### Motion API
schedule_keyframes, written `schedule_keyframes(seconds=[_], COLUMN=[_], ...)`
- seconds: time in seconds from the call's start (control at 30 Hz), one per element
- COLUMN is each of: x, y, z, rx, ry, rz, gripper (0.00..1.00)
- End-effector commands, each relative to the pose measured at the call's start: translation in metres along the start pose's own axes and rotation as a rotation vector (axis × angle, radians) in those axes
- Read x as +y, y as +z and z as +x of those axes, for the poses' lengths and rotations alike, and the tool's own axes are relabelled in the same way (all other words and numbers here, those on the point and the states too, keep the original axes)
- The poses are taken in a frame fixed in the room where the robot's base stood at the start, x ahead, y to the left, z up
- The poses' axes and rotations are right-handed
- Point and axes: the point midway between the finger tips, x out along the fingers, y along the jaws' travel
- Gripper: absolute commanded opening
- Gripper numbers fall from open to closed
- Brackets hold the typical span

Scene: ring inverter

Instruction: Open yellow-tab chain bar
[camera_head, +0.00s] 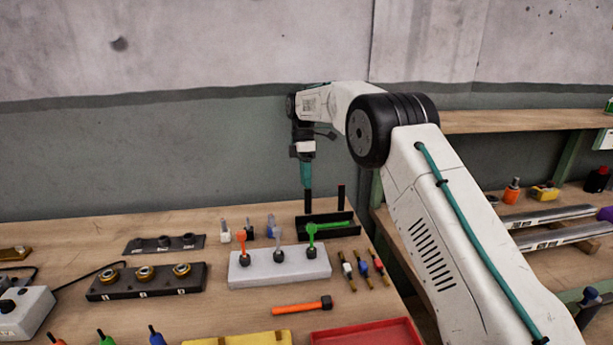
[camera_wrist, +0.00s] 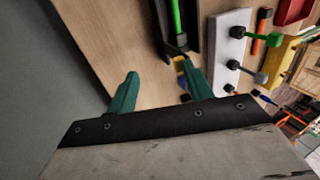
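My gripper (camera_head: 306,176) points down over the back of the workbench. In the wrist view its two teal fingers (camera_wrist: 158,72) stand apart with bare wood between them. A black holder (camera_head: 328,225) with dark upright posts and a green bar lying in it is at the back right of the bench. In the head view the fingertips line up with the top of its left post (camera_head: 308,201); I cannot tell whether they touch. A small yellow piece (camera_wrist: 180,62) shows by the right fingertip in the wrist view, partly hidden. I cannot tell whether it is the chain bar's tab.
A white block (camera_head: 280,266) with orange, grey and green levers stands in front of the holder. A black ring base (camera_head: 146,282), a loose orange-handled tool (camera_head: 302,306), a yellow tray (camera_head: 240,340) and a red tray (camera_head: 367,333) lie nearby. The wall is close behind.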

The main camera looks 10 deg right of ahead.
Motion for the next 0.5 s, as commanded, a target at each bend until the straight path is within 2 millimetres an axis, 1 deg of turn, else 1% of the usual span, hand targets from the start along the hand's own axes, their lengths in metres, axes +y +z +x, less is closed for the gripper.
schedule_keyframes(seconds=[0.03,0.07,0.13,0.17,0.23,0.27,0.5], x=[0.0062,0.0062,0.0062,0.0062,0.0063,0.0063,0.0054], y=[0.0003,0.0003,0.0002,0.0002,0.0003,0.0004,0.0015], z=[0.0323,0.0323,0.0323,0.0322,0.032,0.032,0.0296], rx=[-0.009,-0.009,-0.009,-0.009,-0.009,-0.009,-0.009], ry=[-0.042,-0.042,-0.042,-0.042,-0.041,-0.041,-0.04], rz=[0.002,0.002,0.002,0.002,0.002,0.002,0.002], gripper=[0.34,0.36,0.46,0.53,0.81,0.82,0.82])
